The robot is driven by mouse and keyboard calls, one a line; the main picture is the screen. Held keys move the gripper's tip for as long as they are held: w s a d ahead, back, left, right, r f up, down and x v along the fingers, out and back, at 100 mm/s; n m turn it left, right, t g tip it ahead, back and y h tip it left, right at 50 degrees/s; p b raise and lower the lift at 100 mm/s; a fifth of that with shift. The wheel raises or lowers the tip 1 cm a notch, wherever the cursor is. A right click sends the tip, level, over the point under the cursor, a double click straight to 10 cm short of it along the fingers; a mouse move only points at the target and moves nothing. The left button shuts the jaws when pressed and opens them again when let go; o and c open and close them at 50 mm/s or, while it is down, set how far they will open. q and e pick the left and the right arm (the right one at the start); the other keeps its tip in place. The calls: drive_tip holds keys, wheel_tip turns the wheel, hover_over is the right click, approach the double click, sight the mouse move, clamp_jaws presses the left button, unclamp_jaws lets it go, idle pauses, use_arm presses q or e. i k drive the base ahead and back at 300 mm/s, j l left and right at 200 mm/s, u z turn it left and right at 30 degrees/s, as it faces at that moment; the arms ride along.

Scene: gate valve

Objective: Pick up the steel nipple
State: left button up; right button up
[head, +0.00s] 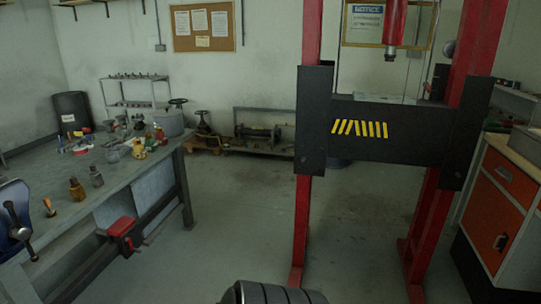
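I cannot pick out the steel nipple for certain; the small parts on the grey workbench (125,195) at the left are too small to tell apart. A cluster of small metal, yellow and red parts lies toward the bench's far end. A grey metal part (113,155) is among them. Neither of my grippers is in view.
A red-framed press (308,215) with a black crossbeam (400,150) stands right of centre. An orange-fronted cabinet (492,215) is at the right edge. The floor (240,200) between bench and press is clear.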

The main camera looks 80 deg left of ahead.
sight(96, 177)
drive_tip(key=u, duration=4)
